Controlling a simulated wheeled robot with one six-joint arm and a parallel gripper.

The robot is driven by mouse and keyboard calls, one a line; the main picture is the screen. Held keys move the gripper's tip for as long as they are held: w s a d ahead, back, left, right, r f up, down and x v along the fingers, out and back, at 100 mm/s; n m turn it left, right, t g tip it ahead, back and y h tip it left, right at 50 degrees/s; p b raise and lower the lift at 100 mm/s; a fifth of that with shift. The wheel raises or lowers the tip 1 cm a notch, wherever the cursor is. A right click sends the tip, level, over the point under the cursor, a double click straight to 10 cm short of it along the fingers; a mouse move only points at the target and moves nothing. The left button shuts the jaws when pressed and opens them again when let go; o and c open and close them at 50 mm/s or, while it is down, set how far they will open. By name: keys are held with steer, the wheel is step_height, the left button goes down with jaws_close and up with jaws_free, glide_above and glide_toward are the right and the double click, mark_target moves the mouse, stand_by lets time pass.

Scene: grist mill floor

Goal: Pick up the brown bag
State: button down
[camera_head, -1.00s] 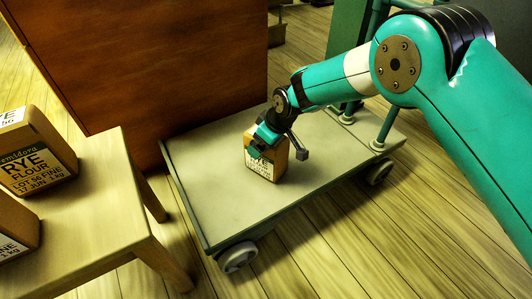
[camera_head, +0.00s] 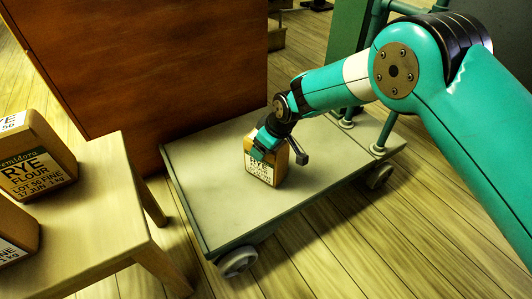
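A brown bag (camera_head: 262,172) with a pale rye label stands upright on the flat cart (camera_head: 208,185), near the middle of its deck. My gripper (camera_head: 281,155) is over the bag's top from above. One teal finger hangs in front of the bag's upper label. The other, dark finger is off the bag's right side, with a gap that looks visible between them. The gripper looks open around the bag. The bag's top is partly hidden by the gripper.
Two more brown rye flour bags, one (camera_head: 34,160) behind the other (camera_head: 14,232), stand on a wooden table (camera_head: 105,190) at left. A large brown wooden panel (camera_head: 150,65) stands behind the cart. The cart's green handle (camera_head: 389,128) rises at its right end. Plank floor (camera_head: 340,240) is clear in front.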

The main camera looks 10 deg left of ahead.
steer(key=shift+r, duration=0.2)
step_height(320, 180, up, 33)
steer(key=p, duration=2)
steer(key=shift+r+p, duration=0.15)
steer(key=shift+p, duration=0.15)
